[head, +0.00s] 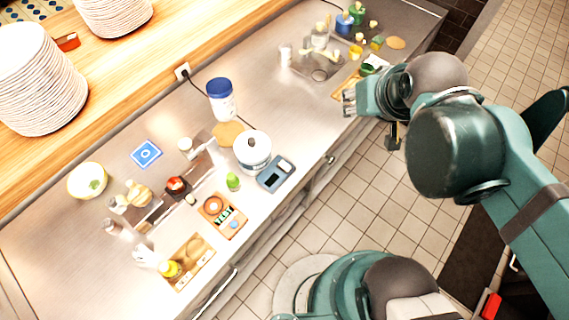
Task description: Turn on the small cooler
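No thing in the head view is plainly marked as the small cooler. A white jar-shaped thing with a blue lid (220,98) stands upright at the back middle of the steel counter (140,195). A dark cord runs from a wall outlet (182,71) towards it; where the cord ends is hidden. No switch or button can be made out on it. My gripper (347,102) is at the counter's front edge, right of the jar and apart from it. Its fingers are small and seen from the side, so whether they are open or shut is unclear. I see nothing held.
A white lidded pot (252,152) and a grey-blue device with a dark panel (275,174) stand near the front edge. A bowl (87,181), boards and small items crowd the left. A sink (318,67) is at the back right.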

